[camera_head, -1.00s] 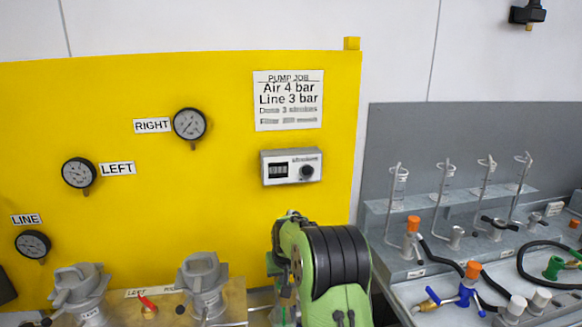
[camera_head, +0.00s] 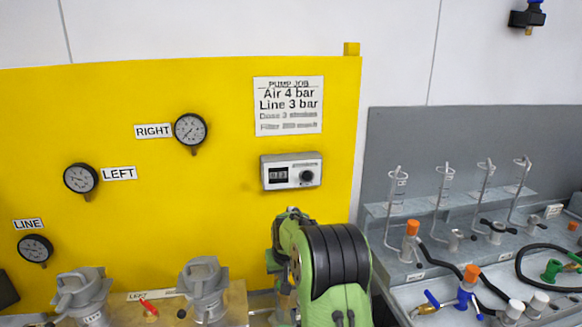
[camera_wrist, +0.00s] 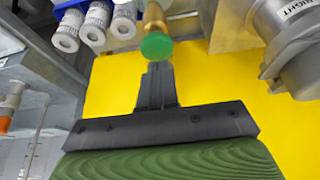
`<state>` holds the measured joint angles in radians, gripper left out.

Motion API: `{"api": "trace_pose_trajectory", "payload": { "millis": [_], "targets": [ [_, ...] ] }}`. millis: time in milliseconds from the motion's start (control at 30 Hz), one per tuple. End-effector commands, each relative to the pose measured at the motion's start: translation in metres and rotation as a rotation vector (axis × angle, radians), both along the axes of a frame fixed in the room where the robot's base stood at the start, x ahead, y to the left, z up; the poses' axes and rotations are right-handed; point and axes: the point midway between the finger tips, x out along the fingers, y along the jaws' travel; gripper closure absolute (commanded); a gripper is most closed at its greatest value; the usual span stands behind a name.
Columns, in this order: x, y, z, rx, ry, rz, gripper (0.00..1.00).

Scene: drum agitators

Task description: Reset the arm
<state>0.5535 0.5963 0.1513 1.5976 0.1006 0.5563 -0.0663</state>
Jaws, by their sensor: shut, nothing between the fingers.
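My gripper (camera_wrist: 158,75) shows in the wrist view with its dark fingers together and nothing between them. A green round knob (camera_wrist: 158,45) on a brass fitting appears just beyond the fingertips; I cannot tell whether they touch. In the head view my green arm (camera_head: 325,255) stands folded in front of the yellow panel (camera_head: 200,110), and the gripper itself is hidden there.
Gauges labelled RIGHT (camera_head: 190,130), LEFT (camera_head: 81,178) and LINE (camera_head: 35,248) hang on the panel, with a stroke counter (camera_head: 291,172). Grey pump housings (camera_head: 203,288) stand below. A grey bench (camera_head: 400,285) with glass tubes, valves and hoses lies on the right.

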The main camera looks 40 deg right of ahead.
Motion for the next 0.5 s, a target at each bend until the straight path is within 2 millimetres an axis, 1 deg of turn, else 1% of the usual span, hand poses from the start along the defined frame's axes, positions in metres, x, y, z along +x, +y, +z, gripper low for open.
{"api": "trace_pose_trajectory", "payload": {
  "millis": [33, 100, 133, 200, 300, 500],
  "targets": [
    [0.001, 0.000, 0.025, -0.002, -0.004, 0.000, 1.00],
    [0.001, -0.001, 0.041, -0.003, -0.004, 0.000, 1.00],
    [0.001, -0.001, 0.046, -0.003, -0.004, -0.001, 1.00],
    [0.001, -0.001, 0.049, -0.003, -0.005, -0.001, 1.00],
    [0.001, -0.001, 0.045, -0.003, -0.004, -0.001, 1.00],
    [0.001, -0.001, 0.044, -0.003, -0.005, -0.001, 1.00]
  ]
}}
